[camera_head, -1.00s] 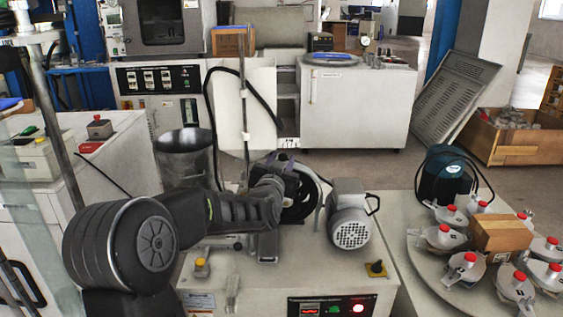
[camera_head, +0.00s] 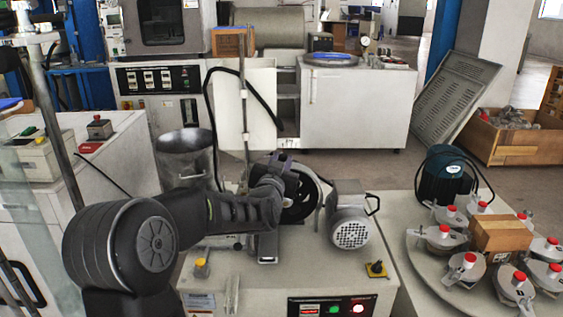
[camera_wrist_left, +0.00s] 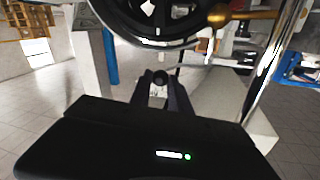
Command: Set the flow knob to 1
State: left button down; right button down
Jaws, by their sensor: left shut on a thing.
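My left gripper (camera_wrist_left: 160,82) is beside the black wheel (camera_head: 302,197) on top of the white machine (camera_head: 330,270). In the left wrist view its two dark fingers are close together on a small dark round part (camera_wrist_left: 160,76), just below the rim of the black wheel (camera_wrist_left: 150,38). In the head view my wrist mostly hides the fingers. I cannot tell whether the gripped part is the flow knob, and no scale or number is readable. My right gripper is not in view.
A grey motor (camera_head: 350,215) stands right of the wheel. A round table with several red-capped jars (camera_head: 440,237) and a cardboard box (camera_head: 501,235) is at right. A metal bin (camera_head: 184,142) stands behind my arm.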

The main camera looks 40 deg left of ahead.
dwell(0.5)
pick_arm(q)
jog(key=shift+w+d, duration=0.4)
jog(key=shift+d, duration=0.15)
jog(key=c, duration=1.2)
grip_release()
jog(key=shift+s, duration=0.1)
jog(key=p+v, duration=0.1)
jog(key=v, duration=0.6)
jog(key=shift+s+p, duration=0.3)
jog(key=shift+p, duration=0.1)
jog(key=shift+d, duration=0.15)
